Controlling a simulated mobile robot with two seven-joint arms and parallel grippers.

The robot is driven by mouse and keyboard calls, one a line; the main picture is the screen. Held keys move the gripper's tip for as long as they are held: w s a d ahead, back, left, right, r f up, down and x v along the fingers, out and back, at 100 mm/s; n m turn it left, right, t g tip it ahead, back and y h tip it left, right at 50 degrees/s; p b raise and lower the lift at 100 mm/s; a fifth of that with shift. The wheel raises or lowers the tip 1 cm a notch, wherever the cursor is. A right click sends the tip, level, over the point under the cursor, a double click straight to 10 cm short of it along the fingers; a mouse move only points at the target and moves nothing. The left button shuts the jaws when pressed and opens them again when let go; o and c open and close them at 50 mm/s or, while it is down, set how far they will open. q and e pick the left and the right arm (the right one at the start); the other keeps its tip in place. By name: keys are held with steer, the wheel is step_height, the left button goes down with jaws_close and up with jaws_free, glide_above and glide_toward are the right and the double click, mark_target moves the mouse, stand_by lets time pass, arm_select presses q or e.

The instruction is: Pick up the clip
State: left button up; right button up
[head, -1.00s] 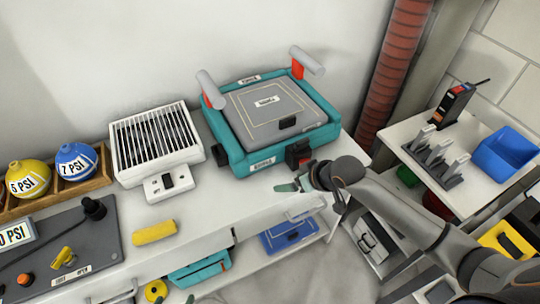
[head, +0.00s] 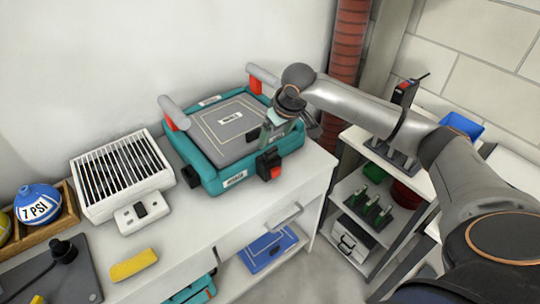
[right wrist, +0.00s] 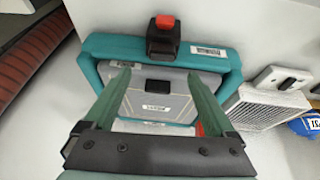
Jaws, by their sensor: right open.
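A small black block (head: 254,134), which looks like the clip, sits at the near edge of the grey panel (head: 215,137) of the teal-framed device (head: 207,176). My right gripper (head: 270,136) is over the device's right side, close to the block and partly in front of the panel. In the right wrist view my open green fingers (right wrist: 157,77) point at the panel, with the black block (right wrist: 158,85) between them in the picture. Nothing is held. I cannot tell the exact height gap. My left gripper is out of view.
A black-and-red switch (head: 269,165) sticks out from the device's front. Grey handle bars (head: 172,112) rise at its back. A white grilled box (head: 122,175) and a yellow block (head: 134,265) are to the left. A shelf unit (head: 350,186) stands right.

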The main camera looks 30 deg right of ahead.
mark_target(271, 149)
steer(key=x, duration=0.8)
steer(key=shift+s+a+f, duration=0.2)
jaws_close()
stand_by(0.5)
steer(key=shift+r, duration=0.1)
